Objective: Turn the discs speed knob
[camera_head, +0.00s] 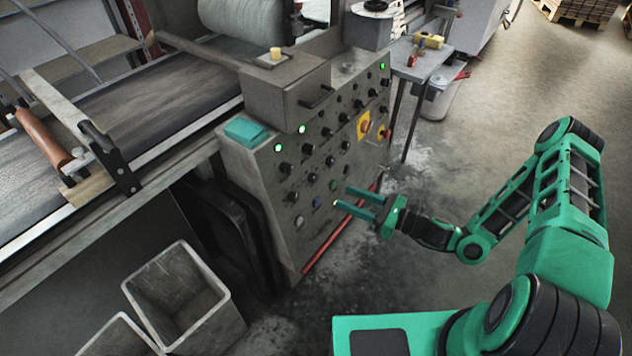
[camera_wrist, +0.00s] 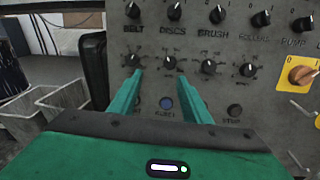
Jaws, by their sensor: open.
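The control panel (camera_head: 272,190) carries rows of black knobs. In the wrist view, the DISCS label (camera_wrist: 172,30) sits between an upper knob (camera_wrist: 174,11) and a lower knob (camera_wrist: 169,62) with dial marks around it. The lower one appears to be the discs speed knob; in the head view it seems to be the knob at mid-panel (camera_head: 312,177). My gripper (camera_head: 342,197) is open and empty in front of the panel. In the wrist view, its fingertips (camera_wrist: 160,76) appear on either side of and slightly below the lower DISCS knob, apparently not touching it.
Similar knobs flank it under BELT (camera_wrist: 131,60) and BRUSH (camera_wrist: 208,67). A blue button (camera_wrist: 166,102) lies below, between the fingers. A yellow-backed switch (camera_wrist: 300,73) is to the right. Grey bins (camera_head: 180,295) stand lower left. Open floor (camera_head: 480,110) lies right of the panel.

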